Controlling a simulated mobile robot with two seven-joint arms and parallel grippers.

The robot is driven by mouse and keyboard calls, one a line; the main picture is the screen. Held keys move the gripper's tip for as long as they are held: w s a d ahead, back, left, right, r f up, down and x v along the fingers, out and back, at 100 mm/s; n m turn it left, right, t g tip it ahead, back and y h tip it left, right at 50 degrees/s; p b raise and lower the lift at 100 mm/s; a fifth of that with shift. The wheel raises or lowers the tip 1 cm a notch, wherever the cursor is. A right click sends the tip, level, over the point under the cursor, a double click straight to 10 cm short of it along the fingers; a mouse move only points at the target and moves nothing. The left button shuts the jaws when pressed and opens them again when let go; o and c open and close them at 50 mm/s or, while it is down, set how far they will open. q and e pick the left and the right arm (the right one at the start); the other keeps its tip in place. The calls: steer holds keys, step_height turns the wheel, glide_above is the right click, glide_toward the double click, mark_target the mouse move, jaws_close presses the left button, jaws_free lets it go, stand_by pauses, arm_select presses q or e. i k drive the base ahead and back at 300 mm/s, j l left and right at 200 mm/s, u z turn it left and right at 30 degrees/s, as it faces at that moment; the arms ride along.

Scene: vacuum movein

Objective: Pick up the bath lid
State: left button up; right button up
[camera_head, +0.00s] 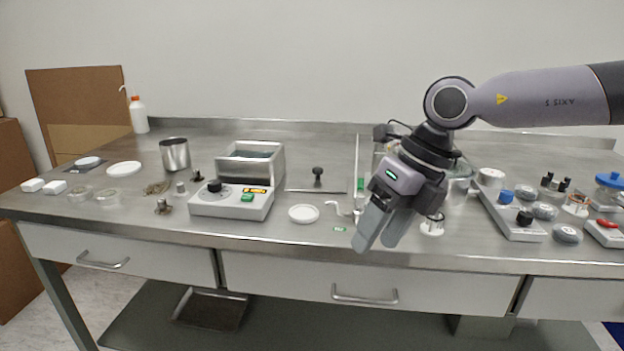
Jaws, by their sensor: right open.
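The bath lid (300,184) looks like a flat metal plate with a black knob standing up from it. It lies on the steel bench right of the open-topped metal bath (250,165). A white control box (232,205) with a black dial stands in front of the bath. My right gripper (377,243) is open, with its fingers pointing down over the front edge of the bench, to the right of the lid and nearer to me. Nothing shows between its fingers. The gripper hides part of the bench behind it. My left gripper is not in view.
A white dish (303,213) lies in front of the lid. A thin upright panel (359,165) stands between the lid and my right gripper. A metal beaker (174,154) stands left of the bath. Several small parts crowd the right side of the bench.

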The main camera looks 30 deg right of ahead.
mark_target(315, 179)
steer(key=i+l, duration=0.2)
steer(key=i, duration=0.2)
steer(key=i+l, duration=0.15)
steer(key=i, duration=0.25)
steer(key=i+l, duration=0.2)
steer(key=i, duration=0.15)
